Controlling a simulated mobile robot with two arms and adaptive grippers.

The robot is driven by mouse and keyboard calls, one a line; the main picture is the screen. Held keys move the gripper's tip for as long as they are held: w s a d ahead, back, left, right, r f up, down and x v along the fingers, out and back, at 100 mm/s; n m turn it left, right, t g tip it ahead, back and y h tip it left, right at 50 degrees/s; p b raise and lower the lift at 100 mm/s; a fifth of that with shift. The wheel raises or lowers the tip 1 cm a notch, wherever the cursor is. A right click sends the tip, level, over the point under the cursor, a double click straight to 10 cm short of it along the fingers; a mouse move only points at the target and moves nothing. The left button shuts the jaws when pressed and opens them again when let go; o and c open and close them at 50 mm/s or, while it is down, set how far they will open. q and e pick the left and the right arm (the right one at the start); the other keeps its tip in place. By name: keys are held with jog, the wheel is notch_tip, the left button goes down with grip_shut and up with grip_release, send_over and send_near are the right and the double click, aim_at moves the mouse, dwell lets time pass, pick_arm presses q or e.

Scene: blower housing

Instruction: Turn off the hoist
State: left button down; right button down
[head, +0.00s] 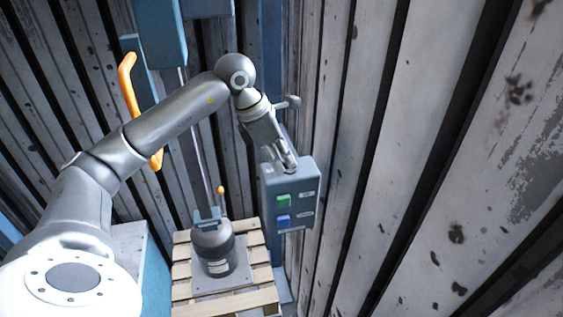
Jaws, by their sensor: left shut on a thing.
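A blue-grey control box (302,186) hangs by the wall right of centre. Its front carries a green button (283,201) above a blue button (283,221), each with a small label beside it. My left gripper (288,164) reaches down to the upper left of the box, above the green button. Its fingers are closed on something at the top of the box. The fingers hide what they hold, so I cannot tell its shape. My right gripper is not in view.
A dark grey cylindrical housing (214,252) stands on a wooden pallet (251,297) below, with a thin line or rod rising above it. An orange handle (128,84) is behind my left arm. Corrugated walls (430,170) close in the right side.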

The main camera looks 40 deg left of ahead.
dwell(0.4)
pick_arm(q)
jog(key=c, duration=1.5)
grip_release()
jog(key=v, duration=1.2)
